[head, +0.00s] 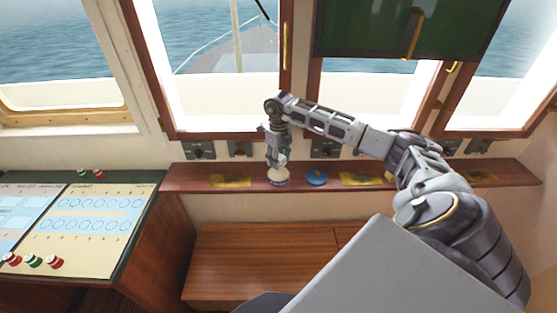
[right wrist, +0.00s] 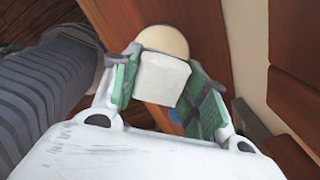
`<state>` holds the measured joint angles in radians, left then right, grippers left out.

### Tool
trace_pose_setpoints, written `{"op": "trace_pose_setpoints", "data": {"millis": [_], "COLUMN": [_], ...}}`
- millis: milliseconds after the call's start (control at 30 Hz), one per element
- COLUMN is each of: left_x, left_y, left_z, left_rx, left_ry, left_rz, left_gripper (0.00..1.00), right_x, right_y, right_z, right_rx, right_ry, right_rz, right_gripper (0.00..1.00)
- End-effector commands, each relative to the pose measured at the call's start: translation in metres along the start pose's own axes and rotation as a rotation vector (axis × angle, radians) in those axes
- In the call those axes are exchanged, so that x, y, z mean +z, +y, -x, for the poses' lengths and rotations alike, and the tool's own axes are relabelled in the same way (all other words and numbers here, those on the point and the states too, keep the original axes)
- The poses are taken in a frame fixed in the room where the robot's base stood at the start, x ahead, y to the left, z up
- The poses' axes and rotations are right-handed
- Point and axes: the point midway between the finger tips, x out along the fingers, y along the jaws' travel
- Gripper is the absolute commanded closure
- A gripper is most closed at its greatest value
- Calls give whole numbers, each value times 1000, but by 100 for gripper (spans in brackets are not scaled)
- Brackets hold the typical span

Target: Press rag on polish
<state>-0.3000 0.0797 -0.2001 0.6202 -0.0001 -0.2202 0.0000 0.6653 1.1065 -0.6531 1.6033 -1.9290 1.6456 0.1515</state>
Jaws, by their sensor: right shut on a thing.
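My right gripper (head: 277,160) points down over the wooden ledge below the windows. In the right wrist view its green-padded fingers (right wrist: 163,88) are closed on a white, block-like folded rag (right wrist: 160,77). Just beyond the rag is a round cream disc, the open polish tin (right wrist: 165,41). In the head view the polish tin (head: 278,180) sits on the ledge directly under the fingertips. The rag is at or just above the polish; I cannot tell whether they touch. A blue round lid (head: 316,177) lies just right of the tin. My left gripper is not in view.
The narrow wooden ledge (head: 205,178) carries several yellow plates, one left of the tin (head: 230,181). Dark switch boxes (head: 199,150) line the wall behind. A control console (head: 85,225) stands at left and a wooden bench top (head: 255,265) lies below.

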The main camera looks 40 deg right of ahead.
Motion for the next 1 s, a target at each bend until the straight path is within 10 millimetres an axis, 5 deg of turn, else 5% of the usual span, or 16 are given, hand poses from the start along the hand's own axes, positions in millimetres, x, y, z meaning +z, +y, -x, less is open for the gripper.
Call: {"op": "trace_pose_setpoints", "data": {"millis": [400,1000], "left_x": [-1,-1], "left_y": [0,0], "left_z": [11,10], "left_rx": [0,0], "left_ry": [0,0], "left_rz": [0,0], "left_gripper": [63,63], "right_x": [0,0], "right_y": [0,0], "right_z": [19,19], "right_rx": [-1,0], "right_ry": [-1,0], "right_rz": [0,0], "right_gripper": [75,75]}}
